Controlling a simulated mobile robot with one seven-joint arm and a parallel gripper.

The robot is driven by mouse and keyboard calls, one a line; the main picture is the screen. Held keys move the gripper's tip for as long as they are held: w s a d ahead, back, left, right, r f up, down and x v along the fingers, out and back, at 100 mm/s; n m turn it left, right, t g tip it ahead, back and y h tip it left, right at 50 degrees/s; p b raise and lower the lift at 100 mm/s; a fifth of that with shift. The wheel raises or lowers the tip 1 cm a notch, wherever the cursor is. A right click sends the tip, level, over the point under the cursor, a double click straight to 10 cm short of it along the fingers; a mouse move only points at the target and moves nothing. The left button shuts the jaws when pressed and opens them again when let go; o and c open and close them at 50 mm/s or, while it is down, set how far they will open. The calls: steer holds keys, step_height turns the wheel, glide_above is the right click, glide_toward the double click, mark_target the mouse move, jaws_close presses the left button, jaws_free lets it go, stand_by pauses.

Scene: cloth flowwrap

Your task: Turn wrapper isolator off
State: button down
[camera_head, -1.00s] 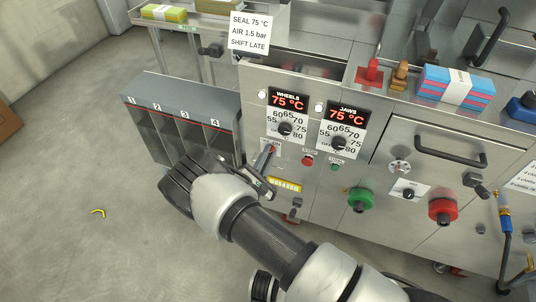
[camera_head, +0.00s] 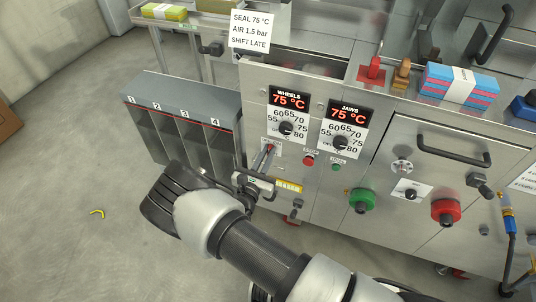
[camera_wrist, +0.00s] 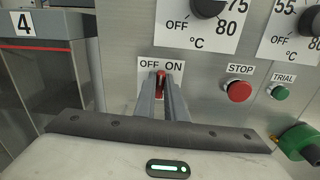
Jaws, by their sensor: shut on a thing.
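The wrapper isolator is a red handle (camera_wrist: 160,84) on a plate (camera_wrist: 146,68) marked OFF at left and ON at right, seen in the wrist view. My gripper (camera_wrist: 161,80) is shut on the red handle, one finger on each side of it. The handle stands about upright between the two words; most of it is hidden by the fingers. In the head view my gripper (camera_head: 265,158) reaches the isolator plate (camera_head: 271,145) on the steel panel, below the WHEELS dial.
The red STOP button (camera_wrist: 239,91) and green TRIAL button (camera_wrist: 280,92) are right of the isolator. WHEELS (camera_head: 288,100) and JAWS (camera_head: 347,113) displays read 75 °C above. A grey numbered rack (camera_head: 190,95) stands close on the left.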

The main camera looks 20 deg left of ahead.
steer(key=n, duration=0.5)
steer(key=shift+a+f+n, duration=0.1)
steer(key=shift+a+n, duration=0.05)
steer(key=shift+n, duration=2.15)
steer(key=shift+f, duration=0.1)
steer(key=c, duration=1.8)
jaws_free()
steer(key=s, duration=0.5)
steer(key=s+a+p, duration=0.1)
steer(key=s, duration=1.1)
steer(key=shift+s+a+p, duration=0.25)
steer(key=shift+p, duration=0.15)
